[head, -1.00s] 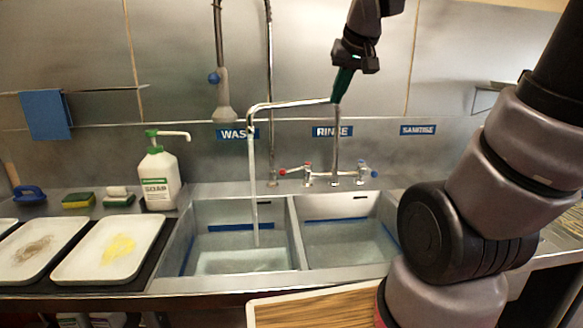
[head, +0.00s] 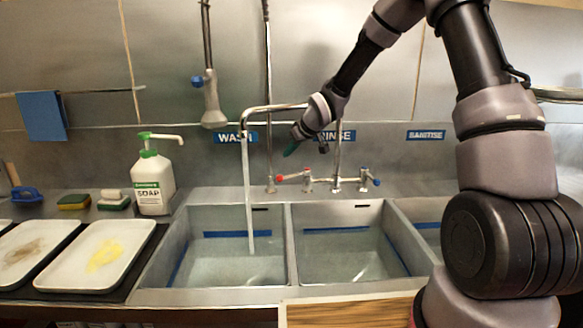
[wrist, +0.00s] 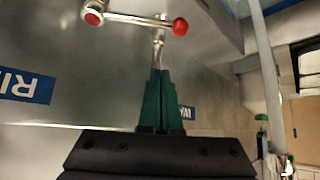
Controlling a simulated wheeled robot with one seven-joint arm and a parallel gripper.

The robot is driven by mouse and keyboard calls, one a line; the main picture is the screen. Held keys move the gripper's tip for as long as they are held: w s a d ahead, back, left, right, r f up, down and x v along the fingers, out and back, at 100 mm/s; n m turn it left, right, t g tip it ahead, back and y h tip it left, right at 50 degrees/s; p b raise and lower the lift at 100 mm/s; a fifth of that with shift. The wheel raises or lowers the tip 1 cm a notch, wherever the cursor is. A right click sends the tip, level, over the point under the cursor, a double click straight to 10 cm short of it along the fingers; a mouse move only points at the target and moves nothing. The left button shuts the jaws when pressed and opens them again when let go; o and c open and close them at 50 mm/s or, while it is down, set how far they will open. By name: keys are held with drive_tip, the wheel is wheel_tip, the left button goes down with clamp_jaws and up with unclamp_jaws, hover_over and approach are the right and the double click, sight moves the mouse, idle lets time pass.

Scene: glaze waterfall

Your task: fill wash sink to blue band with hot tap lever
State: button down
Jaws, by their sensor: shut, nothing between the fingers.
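The hot tap lever (head: 291,177) has a red end and sits on the mixer behind the sinks. It also shows near the top of the wrist view (wrist: 140,20). My gripper (head: 291,150) has green fingers, shut and empty, above the lever and apart from it in the head view. The fingers (wrist: 160,78) point towards the tap in the wrist view. The swing spout (head: 275,107) is over the wash sink (head: 170,250), and a water stream (head: 249,195) falls into it. The water surface (head: 225,268) looks below the blue band (head: 237,234) on the back wall.
The rinse sink (head: 295,250) also holds water. A blue-ended tap lever (head: 370,178) is to the right. A spray head (head: 212,105) hangs at the left. A soap bottle (head: 153,185), sponges and trays (head: 95,255) stand left of the sinks.

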sight(295, 174)
drive_tip(key=x, duration=1)
drive_tip(key=s+d, duration=0.2)
drive_tip(key=s, duration=0.1)
drive_tip(key=shift+s+d+f, duration=0.1)
drive_tip(key=shift+d+f, duration=0.15)
drive_tip(key=shift+f, duration=0.1)
drive_tip(key=shift+s+d, duration=0.1)
drive_tip(key=shift+d, duration=0.05)
